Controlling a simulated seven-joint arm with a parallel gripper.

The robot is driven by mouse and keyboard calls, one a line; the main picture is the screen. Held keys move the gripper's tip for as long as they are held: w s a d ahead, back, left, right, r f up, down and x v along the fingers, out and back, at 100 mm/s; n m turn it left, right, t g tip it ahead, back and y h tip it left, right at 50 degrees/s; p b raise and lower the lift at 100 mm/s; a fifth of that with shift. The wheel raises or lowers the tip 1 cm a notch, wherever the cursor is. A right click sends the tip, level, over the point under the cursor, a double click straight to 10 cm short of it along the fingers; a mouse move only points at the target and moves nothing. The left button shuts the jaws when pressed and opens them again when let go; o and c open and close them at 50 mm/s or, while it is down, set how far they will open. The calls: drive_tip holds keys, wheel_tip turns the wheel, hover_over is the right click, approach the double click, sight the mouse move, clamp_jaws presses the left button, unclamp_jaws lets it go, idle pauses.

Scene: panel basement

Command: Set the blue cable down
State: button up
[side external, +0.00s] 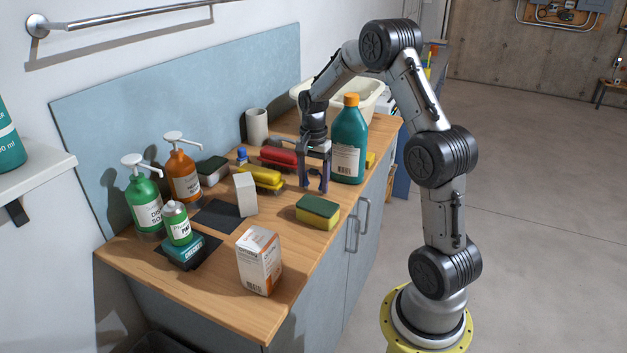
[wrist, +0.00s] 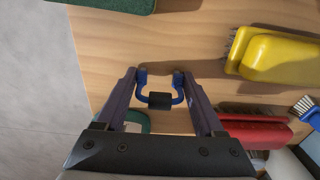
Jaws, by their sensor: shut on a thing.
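My gripper (side external: 314,188) points down low over the wooden bench top, between the sponge and the teal bottle. In the wrist view its fingers (wrist: 160,85) are shut on the blue cable (wrist: 177,97), a small curved piece with a black block (wrist: 160,101) at its middle. The cable lies between the two fingers, with bare wood behind it. In the side view the cable is too small and covered to make out. I cannot tell whether it touches the bench.
A green and yellow sponge (side external: 318,212) lies in front of my gripper, and a teal bottle (side external: 348,143) stands close behind it. Yellow (side external: 260,178) and red (side external: 279,157) brushes lie to the left. A white block (side external: 245,194) and a carton (side external: 259,260) stand nearer the front.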

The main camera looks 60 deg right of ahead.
sight(313, 169)
drive_tip(key=o, duration=1.3)
wheel_tip(313, 169, up, 12)
drive_tip(key=shift+r, duration=0.1)
drive_tip(key=s+a+r+n+t, duration=0.1)
drive_tip(key=s+a+r+n, duration=0.1)
drive_tip(key=s+a+n, duration=0.35)
drive_tip(key=s+a+r+n+t, duration=0.2)
drive_tip(key=a, duration=0.6)
drive_tip(key=s+a+r+n+t, duration=0.1)
drive_tip(key=s+a+r+n, duration=0.25)
drive_tip(key=a, duration=0.25)
drive_tip(key=shift+s+a+f+n+t, duration=0.25)
drive_tip(key=shift+s+a+f+n, duration=0.6)
drive_tip(key=shift+s+n, duration=0.4)
drive_tip(key=shift+s+a+f+n+t, duration=0.3)
drive_tip(key=shift+s+a+f+n, duration=0.3)
drive_tip(key=shift+s+a+n, duration=0.6)
drive_tip(key=shift+s+a+f+n+t, duration=0.25)
drive_tip(key=shift+s+a+f+n, duration=0.45)
drive_tip(key=shift+s+n, duration=0.6)
drive_tip(key=shift+s+d+m, duration=0.1)
drive_tip(key=shift+s+m, duration=0.1)
drive_tip(key=shift+m, duration=0.05)
